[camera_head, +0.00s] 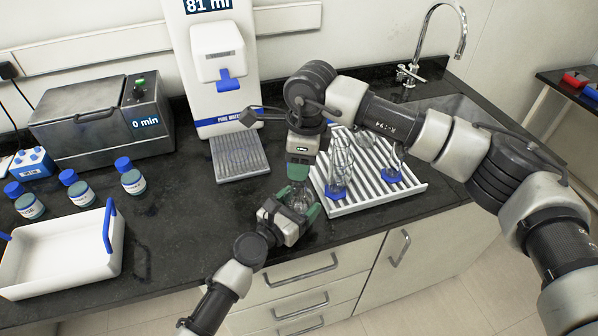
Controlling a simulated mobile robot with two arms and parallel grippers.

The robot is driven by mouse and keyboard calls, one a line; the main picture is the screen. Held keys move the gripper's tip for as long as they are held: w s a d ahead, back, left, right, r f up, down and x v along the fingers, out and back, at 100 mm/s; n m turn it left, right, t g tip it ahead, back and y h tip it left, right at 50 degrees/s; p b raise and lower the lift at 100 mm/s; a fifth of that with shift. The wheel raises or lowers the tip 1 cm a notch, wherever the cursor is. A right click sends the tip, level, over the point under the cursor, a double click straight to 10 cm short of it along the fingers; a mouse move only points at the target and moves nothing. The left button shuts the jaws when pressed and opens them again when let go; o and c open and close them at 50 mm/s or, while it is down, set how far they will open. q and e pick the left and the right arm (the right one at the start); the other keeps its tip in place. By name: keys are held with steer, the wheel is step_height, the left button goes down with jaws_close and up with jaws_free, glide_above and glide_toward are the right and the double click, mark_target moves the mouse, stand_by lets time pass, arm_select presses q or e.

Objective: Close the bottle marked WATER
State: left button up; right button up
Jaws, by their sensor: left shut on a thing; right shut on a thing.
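A clear glass vessel (299,200) stands near the counter's front edge, between the green fingertips of my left gripper (298,203). My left gripper is shut on it from the front. I cannot read any mark on it, so I cannot tell whether it is the bottle marked WATER. My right gripper (298,176) points down just above the vessel. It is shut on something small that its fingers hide. Three blue-capped bottles stand at the left: one by the tray's back edge (30,207), one in the middle (79,192) and one at the right (133,182). Their labels are too small to read.
A white tray with blue handles (62,262) is at the front left. A water dispenser (217,75) reads 81 ml. A grey heater (103,125) reads 0 min. A ribbed white rack (375,203) with glassware is right of my grippers. A sink lies behind my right arm.

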mark_target(298, 184)
steer(key=shift+f, duration=1.3)
steer(key=shift+f, duration=0.85)
steer(key=shift+f, duration=0.6)
